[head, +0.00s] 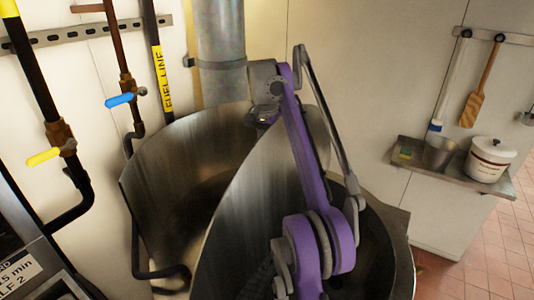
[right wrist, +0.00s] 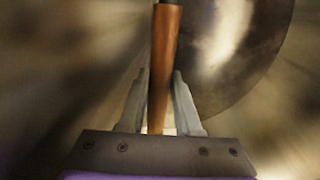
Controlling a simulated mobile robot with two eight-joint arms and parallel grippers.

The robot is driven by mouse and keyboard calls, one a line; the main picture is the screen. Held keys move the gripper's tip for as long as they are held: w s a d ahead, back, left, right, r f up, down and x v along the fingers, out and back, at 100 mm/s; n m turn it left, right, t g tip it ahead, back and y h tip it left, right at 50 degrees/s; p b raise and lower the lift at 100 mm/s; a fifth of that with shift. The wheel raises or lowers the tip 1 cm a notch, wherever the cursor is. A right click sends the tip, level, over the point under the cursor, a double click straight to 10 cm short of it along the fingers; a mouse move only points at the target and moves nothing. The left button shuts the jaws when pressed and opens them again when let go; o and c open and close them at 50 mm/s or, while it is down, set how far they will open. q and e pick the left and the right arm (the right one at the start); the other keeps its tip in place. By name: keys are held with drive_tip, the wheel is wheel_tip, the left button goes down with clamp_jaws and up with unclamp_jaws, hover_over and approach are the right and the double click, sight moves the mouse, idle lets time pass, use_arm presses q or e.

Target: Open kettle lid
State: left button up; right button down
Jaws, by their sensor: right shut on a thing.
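The large steel kettle (head: 389,236) stands in the middle of the head view. A broad curved steel sheet (head: 245,200), which looks like its lid, stands tilted up over it. Dark interior shows on both sides of the sheet. My purple arm crosses in front of the sheet. In the right wrist view, my right gripper (right wrist: 160,78) is shut on an orange-brown handle (right wrist: 164,50) with a dark upper end. A round metal surface (right wrist: 228,55) is behind it; I cannot tell which part it is. The handle cannot be made out in the head view. My left gripper is not in view.
Pipes with a blue valve handle (head: 121,99) and a yellow one (head: 44,156) line the left wall. A steel flue (head: 220,50) rises behind the kettle. At right, a wall shelf (head: 440,180) holds a white pot (head: 490,160) and a metal cup (head: 440,153).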

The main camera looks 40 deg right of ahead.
idle(0.3)
drive_tip(key=c, duration=0.6)
unclamp_jaws()
drive_tip(key=shift+d, duration=0.1)
